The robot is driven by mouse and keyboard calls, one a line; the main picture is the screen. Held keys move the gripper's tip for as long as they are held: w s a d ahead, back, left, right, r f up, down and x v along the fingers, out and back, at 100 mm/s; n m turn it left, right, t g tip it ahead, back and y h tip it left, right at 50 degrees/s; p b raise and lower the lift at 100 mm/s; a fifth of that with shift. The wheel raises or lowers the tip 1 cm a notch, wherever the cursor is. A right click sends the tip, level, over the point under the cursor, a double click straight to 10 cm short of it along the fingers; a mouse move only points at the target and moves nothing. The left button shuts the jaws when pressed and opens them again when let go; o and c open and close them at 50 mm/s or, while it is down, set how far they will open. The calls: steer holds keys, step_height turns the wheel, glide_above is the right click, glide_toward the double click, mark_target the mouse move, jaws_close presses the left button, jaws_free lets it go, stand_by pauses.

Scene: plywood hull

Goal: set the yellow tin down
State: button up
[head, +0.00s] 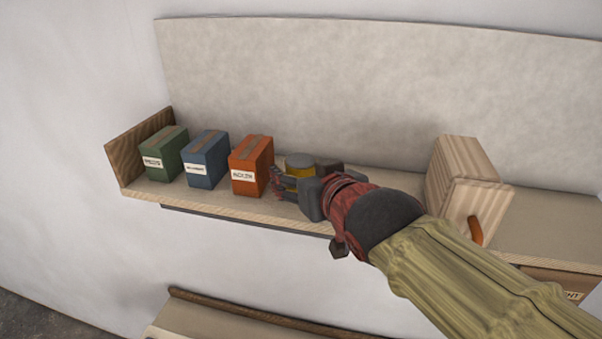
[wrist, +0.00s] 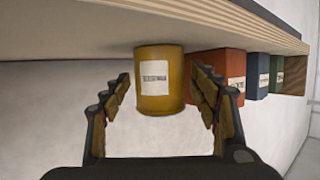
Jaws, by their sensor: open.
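The yellow tin (wrist: 160,80) has a white label and shows upside down in the wrist view, its base against the shelf board (wrist: 90,35). It appears to stand upright on the shelf. My gripper (wrist: 162,92) is open, one finger on each side of the tin, with a visible gap on both sides. In the head view the tin (head: 298,161) is partly hidden behind my gripper (head: 296,184), just right of the orange box.
An orange box (head: 251,166), a blue box (head: 206,159) and a green box (head: 163,154) stand in a row on the left. A wooden box (head: 465,185) with an orange handle stands on the right.

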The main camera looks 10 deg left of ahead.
steer(key=shift+r, duration=0.15)
steer(key=shift+s+d+r, duration=0.1)
steer(key=shift+s+r, duration=0.05)
steer(key=shift+s, duration=0.05)
steer(key=b+v, duration=0.2)
steer(key=v, duration=0.9)
steer(key=shift+s, duration=0.2)
steer(key=shift+d, duration=0.1)
